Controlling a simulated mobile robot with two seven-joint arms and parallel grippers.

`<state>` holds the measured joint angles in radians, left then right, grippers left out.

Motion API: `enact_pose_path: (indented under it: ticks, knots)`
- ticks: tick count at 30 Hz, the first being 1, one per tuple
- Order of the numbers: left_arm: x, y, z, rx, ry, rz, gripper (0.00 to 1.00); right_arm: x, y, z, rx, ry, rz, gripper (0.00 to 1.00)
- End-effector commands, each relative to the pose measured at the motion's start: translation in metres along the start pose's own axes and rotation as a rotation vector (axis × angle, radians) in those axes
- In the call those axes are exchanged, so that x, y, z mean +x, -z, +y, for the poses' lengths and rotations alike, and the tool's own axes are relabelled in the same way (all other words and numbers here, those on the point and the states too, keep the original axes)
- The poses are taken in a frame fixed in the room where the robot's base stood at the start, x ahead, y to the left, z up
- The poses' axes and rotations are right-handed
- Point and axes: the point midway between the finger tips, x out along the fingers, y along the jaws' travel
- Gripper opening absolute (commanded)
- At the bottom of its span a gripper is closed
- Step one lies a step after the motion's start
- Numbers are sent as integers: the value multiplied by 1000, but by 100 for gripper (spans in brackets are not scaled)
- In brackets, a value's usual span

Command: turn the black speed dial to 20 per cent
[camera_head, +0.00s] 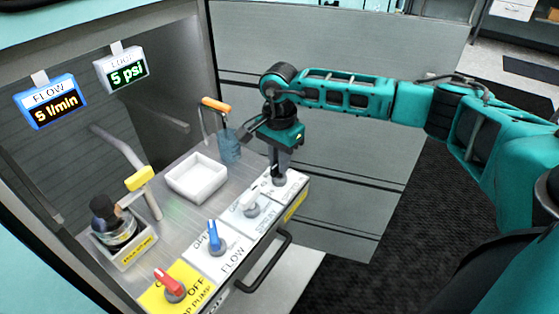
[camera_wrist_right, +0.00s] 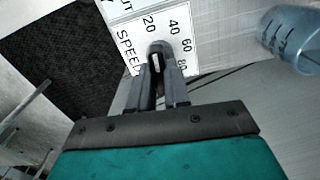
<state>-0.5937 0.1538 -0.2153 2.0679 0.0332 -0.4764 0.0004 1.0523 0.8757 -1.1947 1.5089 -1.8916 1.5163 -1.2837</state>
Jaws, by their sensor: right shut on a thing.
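The black speed dial (camera_head: 279,181) is at the far right end of the panel, on a white plate marked SPEED. In the right wrist view the dial (camera_wrist_right: 159,47) sits between my fingertips, beside the printed marks 20, 40, 60 and 80 (camera_wrist_right: 183,65). My right gripper (camera_head: 279,168) reaches down from above and is shut on the dial; it also shows in the wrist view (camera_wrist_right: 160,75). A pale stripe shows on the dial, but the fingers hide part of it and I cannot tell its exact setting. My left gripper is not in view.
A white lever (camera_head: 251,203), a blue lever (camera_head: 215,236) and a red lever (camera_head: 169,284) line the panel left of the dial. Behind are a white tray (camera_head: 197,178), a blue-tinted beaker (camera_head: 229,150) and a dark-capped bottle (camera_head: 112,220). Displays read 5 l/min (camera_head: 51,101) and 5 psi (camera_head: 121,69).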

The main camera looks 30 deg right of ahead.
Motion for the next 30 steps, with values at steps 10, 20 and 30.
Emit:
enact_pose_path:
  ticks: [10, 20, 30]
  knots:
    - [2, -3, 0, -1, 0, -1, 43, -2, 0, -1, -105, 5, -1, 0]
    - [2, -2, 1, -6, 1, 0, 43, -2, 0, -1, -118, 5, -1, 0]
    - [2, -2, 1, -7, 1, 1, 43, -1, 0, -1, -117, 3, -1, 36]
